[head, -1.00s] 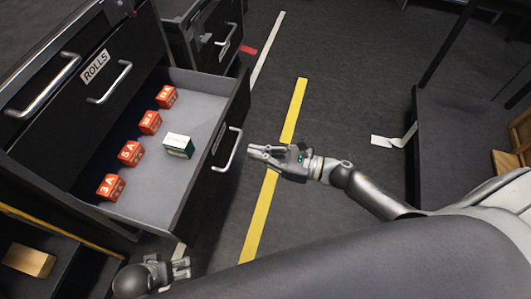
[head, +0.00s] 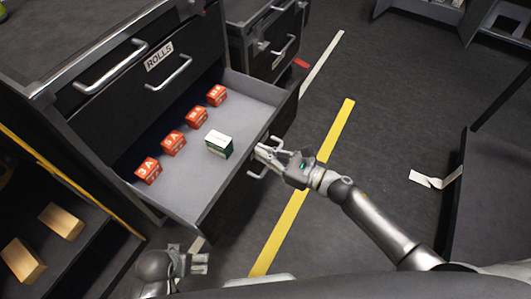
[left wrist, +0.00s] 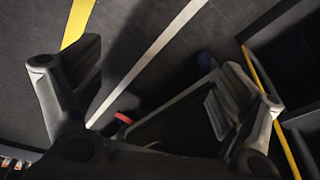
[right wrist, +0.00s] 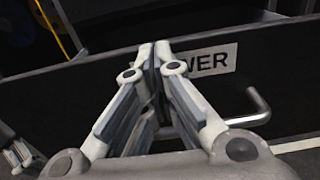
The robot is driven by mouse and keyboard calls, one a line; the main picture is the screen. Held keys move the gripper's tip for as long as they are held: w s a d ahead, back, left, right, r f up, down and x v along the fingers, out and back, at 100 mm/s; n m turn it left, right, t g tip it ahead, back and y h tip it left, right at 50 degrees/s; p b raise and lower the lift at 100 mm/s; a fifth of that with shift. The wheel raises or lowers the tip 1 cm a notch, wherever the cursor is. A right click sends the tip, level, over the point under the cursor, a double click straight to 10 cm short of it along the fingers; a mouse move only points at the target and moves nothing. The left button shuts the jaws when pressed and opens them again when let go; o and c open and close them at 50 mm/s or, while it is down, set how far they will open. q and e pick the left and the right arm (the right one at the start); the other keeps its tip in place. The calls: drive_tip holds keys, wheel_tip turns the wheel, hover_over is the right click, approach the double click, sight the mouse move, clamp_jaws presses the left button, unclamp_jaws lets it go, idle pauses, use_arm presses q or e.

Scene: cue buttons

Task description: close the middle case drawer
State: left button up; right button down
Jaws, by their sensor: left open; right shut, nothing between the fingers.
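The open case drawer (head: 190,192) is pulled well out below a closed drawer labelled ROLLS (head: 160,57). Its dark front (right wrist: 90,90) fills the right wrist view, with a label ending in WER (right wrist: 212,60) and a bar handle (right wrist: 258,112). My right gripper (head: 262,151) is shut and empty, at the drawer's front beside the handle and partly covering it. Its closed fingertips also show against the front in the right wrist view (right wrist: 154,48); I cannot tell if they touch. My left gripper (head: 200,262) is open and empty, low near the drawer's near corner.
Several red boxes (head: 173,143) stand in a row inside the drawer, with a green and white box (head: 219,144) nearer its front. Another cabinet (head: 275,40) stands behind. Wooden blocks (head: 61,221) lie on a low shelf at left.

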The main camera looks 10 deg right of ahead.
drive_tip(key=shift+a, duration=0.1)
use_arm(q)
drive_tip(key=w+b+v, duration=0.1)
drive_tip(key=b+v, duration=0.3)
drive_tip(key=v, duration=0.8)
drive_tip(key=w+d+t+b, duration=0.1)
drive_tip(key=w+t, duration=0.1)
drive_tip(key=w, duration=0.1)
drive_tip(key=w+r+t+h+b, duration=0.1)
drive_tip(key=w+t, duration=0.1)
drive_tip(key=w, duration=0.1)
drive_tip(key=w+d+t+b, duration=0.1)
drive_tip(key=w, duration=0.2)
drive_tip(key=shift+w+d+r+t+b, duration=0.35)
drive_tip(key=shift+t, duration=0.05)
drive_tip(key=w+d+r+t+h+b, duration=0.2)
drive_tip(key=w+d+r+t, duration=0.1)
drive_tip(key=w+r+t, duration=0.3)
wheel_tip(320, 180, up, 19)
drive_tip(key=m+t+h+b, duration=0.1)
drive_tip(key=t+h+b, duration=0.3)
drive_tip(key=t, duration=0.6)
hover_over(181, 219)
drive_tip(key=w+d, duration=0.4)
drive_tip(key=w, duration=0.1)
drive_tip(key=shift+s+a, duration=0.2)
drive_tip(key=shift+s, duration=0.05)
use_arm(e)
drive_tip(key=x, duration=2.9)
drive_tip(key=shift+w+r, duration=0.25)
